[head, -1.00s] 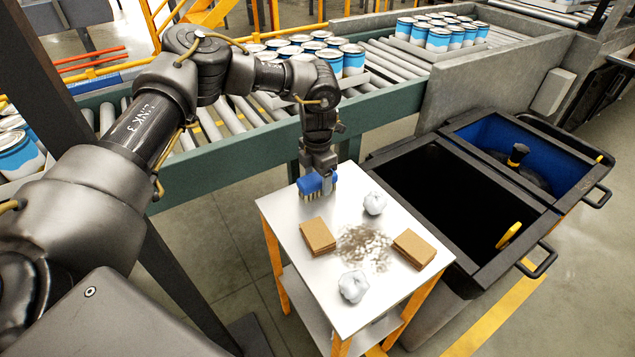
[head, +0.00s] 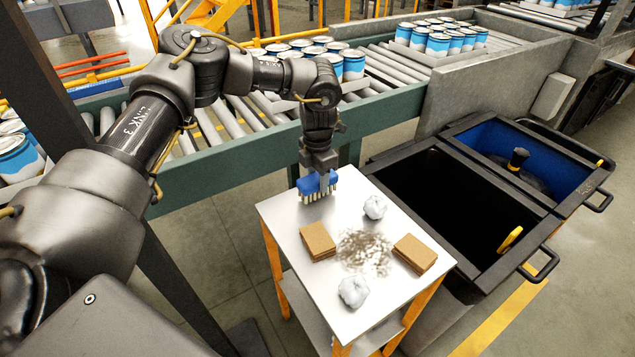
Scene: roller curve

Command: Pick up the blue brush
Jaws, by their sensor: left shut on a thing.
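The blue brush (head: 309,186) has pale bristles pointing down. It is at the far left corner of a small white-topped table (head: 290,212). My left gripper (head: 318,176) comes from above and is shut on the brush, and its fingers hide part of the brush's body. I cannot tell for certain whether the bristles touch the tabletop. My right gripper does not show.
On the table are two brown blocks (head: 318,239) (head: 414,253), two crumpled white balls (head: 375,207) (head: 353,291) and a patch of brown dirt (head: 365,252). An open black bin (head: 440,215) and a blue-lined bin (head: 487,137) stand right. A roller conveyor (head: 225,163) with cans runs behind.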

